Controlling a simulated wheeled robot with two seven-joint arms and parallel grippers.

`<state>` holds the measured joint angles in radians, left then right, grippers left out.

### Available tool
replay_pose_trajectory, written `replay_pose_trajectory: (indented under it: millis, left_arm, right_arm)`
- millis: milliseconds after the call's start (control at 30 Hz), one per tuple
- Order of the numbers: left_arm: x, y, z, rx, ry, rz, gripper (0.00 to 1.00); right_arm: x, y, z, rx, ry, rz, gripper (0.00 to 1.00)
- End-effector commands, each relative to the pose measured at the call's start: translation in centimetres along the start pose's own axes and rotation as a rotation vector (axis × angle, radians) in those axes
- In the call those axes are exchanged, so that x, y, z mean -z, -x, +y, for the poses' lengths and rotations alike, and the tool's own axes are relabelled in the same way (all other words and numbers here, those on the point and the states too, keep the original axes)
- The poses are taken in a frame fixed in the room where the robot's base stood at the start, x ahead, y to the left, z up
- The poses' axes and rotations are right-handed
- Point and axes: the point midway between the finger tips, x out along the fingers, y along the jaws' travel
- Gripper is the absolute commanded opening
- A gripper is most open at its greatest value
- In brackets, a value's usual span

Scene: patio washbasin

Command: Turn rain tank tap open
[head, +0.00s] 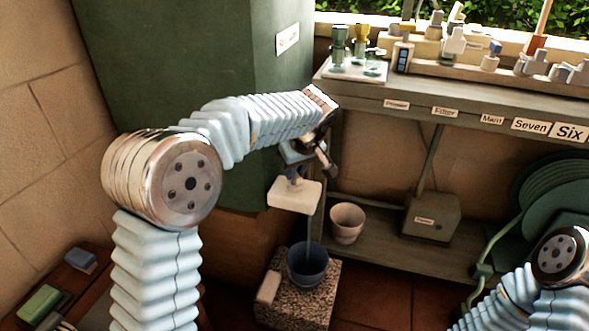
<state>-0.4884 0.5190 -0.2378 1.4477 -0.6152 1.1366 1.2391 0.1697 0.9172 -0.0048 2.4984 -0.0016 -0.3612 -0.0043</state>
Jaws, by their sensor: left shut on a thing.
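The dark green rain tank (178,60) stands at the back left with a white label (287,39). Its tap (296,173) is low on the tank's right side, partly hidden by my gripper. My left gripper (312,156) reaches it from above and is shut on it; the fingertips and handle are hard to tell apart. A pale block (294,194) sits just under the tap. A thin pale vertical line, like a water stream, runs down from there to a dark blue pot (308,279). My right gripper is out of the picture; only part of that arm shows at lower right.
The blue pot stands on a speckled stone block (314,306). A beige pot (347,223) and a labelled grey-green box (432,218) are on the lower shelf. A workbench (400,95) with fittings is above, a coiled green hose (560,190) at right.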

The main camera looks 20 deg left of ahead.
Motion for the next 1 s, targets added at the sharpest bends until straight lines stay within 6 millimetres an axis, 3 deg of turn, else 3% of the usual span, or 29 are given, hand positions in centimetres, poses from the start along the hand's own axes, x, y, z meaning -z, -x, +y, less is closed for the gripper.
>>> replay_pose_trajectory:
  millis: [600,1000]
  left_arm:
    - [0.2,0.3,0.4,0.215,0.515,0.001,0.00]
    - [0.2,0.1,0.5,0.290,0.703,-0.001,0.00]
  right_arm:
    - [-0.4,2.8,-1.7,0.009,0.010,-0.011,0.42]
    - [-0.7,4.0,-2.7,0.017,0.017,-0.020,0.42]
